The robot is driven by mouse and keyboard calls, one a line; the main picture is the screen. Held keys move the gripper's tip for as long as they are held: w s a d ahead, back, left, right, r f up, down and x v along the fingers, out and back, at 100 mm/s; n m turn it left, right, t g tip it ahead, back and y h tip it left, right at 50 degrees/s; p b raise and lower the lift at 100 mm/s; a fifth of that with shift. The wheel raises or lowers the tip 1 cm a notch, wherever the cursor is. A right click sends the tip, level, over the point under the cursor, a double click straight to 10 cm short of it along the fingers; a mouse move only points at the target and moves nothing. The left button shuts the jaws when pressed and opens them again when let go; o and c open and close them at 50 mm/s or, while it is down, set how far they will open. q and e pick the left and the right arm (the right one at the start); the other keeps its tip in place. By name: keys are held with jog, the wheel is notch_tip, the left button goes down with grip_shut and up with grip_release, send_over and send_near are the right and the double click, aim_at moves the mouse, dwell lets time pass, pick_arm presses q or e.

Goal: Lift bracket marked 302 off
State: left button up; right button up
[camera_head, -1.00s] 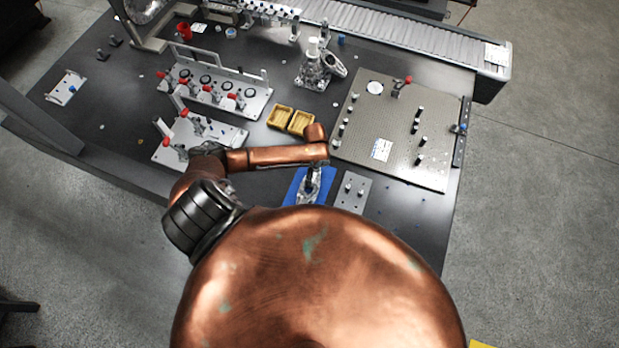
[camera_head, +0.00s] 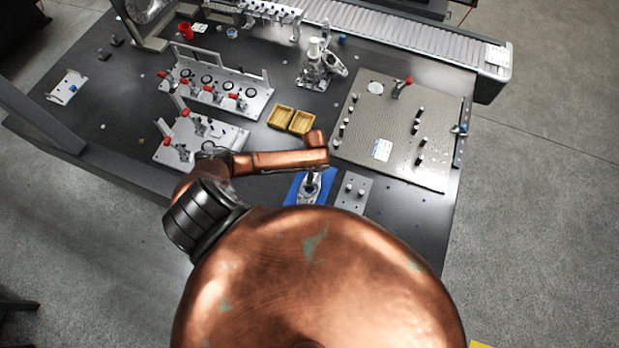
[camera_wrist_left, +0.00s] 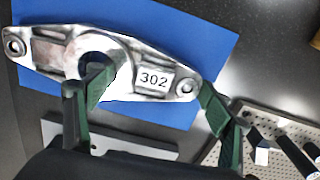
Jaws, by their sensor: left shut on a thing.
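The bracket marked 302 (camera_wrist_left: 125,66) is a silver, elongated casting with a hole at each end and a curved opening in the middle. Its label faces up in the left wrist view. It shows small over the blue mat (camera_head: 293,190) in the head view, where I cannot tell whether it touches the mat. My left gripper (camera_wrist_left: 156,88) is shut on the bracket, with one green finger at the middle opening and the other by the edge past the label. In the head view the left gripper (camera_head: 312,178) is small and partly hidden by my arm. My right gripper is not in view.
A grey plate with pegs (camera_head: 354,194) lies right of the mat. A large perforated plate (camera_head: 390,125) with posts is farther right. Two yellow trays (camera_head: 281,117) stand behind, and fixtures with red-tipped clamps (camera_head: 213,90) stand at the left. A conveyor (camera_head: 410,35) runs along the back.

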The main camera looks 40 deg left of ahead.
pick_arm(q)
jog(key=shift+w, duration=0.1)
jog(key=c, duration=0.8)
jog(key=shift+o, duration=0.2)
jog(key=shift+r, duration=0.1)
